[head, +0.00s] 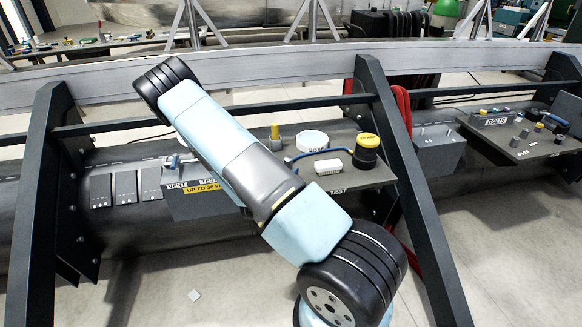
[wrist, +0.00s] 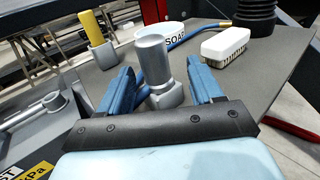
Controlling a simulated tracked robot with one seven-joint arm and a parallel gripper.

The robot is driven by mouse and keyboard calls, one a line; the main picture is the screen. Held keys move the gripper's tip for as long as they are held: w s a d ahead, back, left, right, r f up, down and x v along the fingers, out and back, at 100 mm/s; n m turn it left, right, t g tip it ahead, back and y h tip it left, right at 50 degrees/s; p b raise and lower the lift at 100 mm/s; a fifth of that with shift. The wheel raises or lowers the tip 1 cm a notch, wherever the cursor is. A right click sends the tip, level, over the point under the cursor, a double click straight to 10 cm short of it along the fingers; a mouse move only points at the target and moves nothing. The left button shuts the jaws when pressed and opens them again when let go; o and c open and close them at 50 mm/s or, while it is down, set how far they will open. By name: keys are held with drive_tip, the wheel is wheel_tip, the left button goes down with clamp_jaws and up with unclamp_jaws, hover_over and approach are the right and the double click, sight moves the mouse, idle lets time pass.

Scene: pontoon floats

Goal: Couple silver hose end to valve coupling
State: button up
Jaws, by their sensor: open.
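A silver cylinder with a hex-shaped foot (wrist: 152,62) stands upright between my gripper's fingers in the wrist view. It looks like the silver hose end, with a blue hose (wrist: 186,37) running off behind it to a brass tip. My gripper (wrist: 160,80) is open, one blue finger on each side of the cylinder; I cannot tell whether either touches it. In the head view the blue hose (head: 318,152) lies on the shelf, and my arm hides the gripper. A silver pipe-like fitting (wrist: 38,112) shows at the left of the wrist view; whether it is the valve coupling is unclear.
A sloping dark frame post (head: 392,130) and red hose (head: 402,105) stand to the right.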

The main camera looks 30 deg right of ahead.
sight(290, 163)
drive_tip(key=shift+x, duration=2.65)
drive_tip(key=shift+w+a, duration=0.15)
drive_tip(key=shift+w, duration=0.05)
drive_tip(key=c, duration=1.1)
drive_tip(key=shift+r, duration=0.1)
